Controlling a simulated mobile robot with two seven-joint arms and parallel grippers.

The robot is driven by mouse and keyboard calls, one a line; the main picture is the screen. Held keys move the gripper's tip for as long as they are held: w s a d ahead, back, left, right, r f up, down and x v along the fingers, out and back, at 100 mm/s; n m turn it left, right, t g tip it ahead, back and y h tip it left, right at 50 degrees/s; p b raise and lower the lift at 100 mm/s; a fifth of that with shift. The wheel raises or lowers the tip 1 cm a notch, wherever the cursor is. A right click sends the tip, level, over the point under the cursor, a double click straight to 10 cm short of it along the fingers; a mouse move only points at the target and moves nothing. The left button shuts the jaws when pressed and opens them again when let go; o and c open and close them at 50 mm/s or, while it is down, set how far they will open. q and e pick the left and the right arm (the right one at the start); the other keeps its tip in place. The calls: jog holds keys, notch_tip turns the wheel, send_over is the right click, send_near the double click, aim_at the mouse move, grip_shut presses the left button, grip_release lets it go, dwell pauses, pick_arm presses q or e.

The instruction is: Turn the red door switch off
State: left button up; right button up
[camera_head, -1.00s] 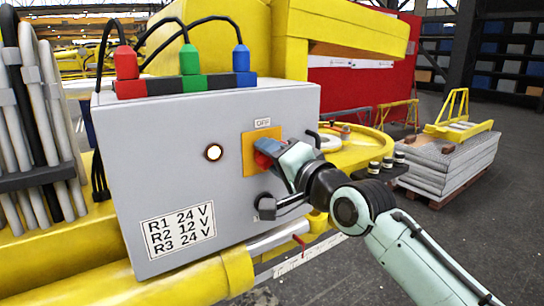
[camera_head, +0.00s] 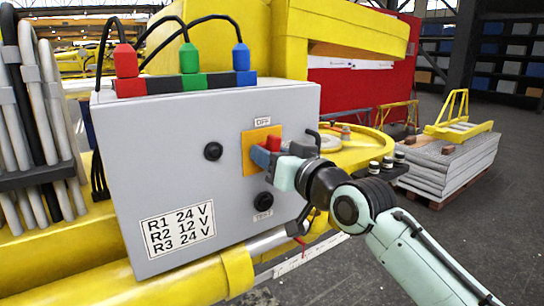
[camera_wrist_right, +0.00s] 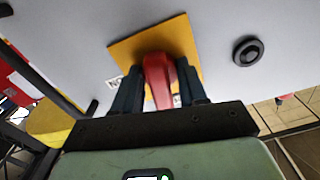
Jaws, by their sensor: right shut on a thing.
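The red door switch (camera_head: 274,142) sits on a yellow-orange plate (camera_head: 250,142) on the front of a grey control box (camera_head: 140,130). An OFF label (camera_head: 263,121) is above the plate. My right gripper (camera_head: 266,156) is at the switch, with its fingers shut on the red handle. In the right wrist view the red handle (camera_wrist_right: 160,80) lies between the two dark fingers (camera_wrist_right: 160,92), over the plate (camera_wrist_right: 185,38). The fingers hide part of the handle. The round lamp (camera_head: 213,151) on the box is dark. My left gripper is not in view.
A black knob (camera_head: 263,199) is below the plate. Red, green and blue plugs (camera_head: 189,60) with cables top the box. Grey hoses (camera_head: 40,120) stand at the left.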

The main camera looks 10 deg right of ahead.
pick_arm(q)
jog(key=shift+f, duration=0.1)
pick_arm(e)
jog(key=shift+n, duration=1.1)
jog(key=o, duration=0.7)
jog(key=shift+c, duration=0.2)
jog(key=shift+s+d+b, duration=0.2)
jog(key=shift+s+b, duration=0.1)
jog(key=shift+s, duration=0.15)
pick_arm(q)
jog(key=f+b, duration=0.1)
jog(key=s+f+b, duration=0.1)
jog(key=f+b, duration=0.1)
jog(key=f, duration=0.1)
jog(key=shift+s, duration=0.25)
pick_arm(e)
jog(key=v, duration=1.2)
jog(key=shift+s, duration=0.2)
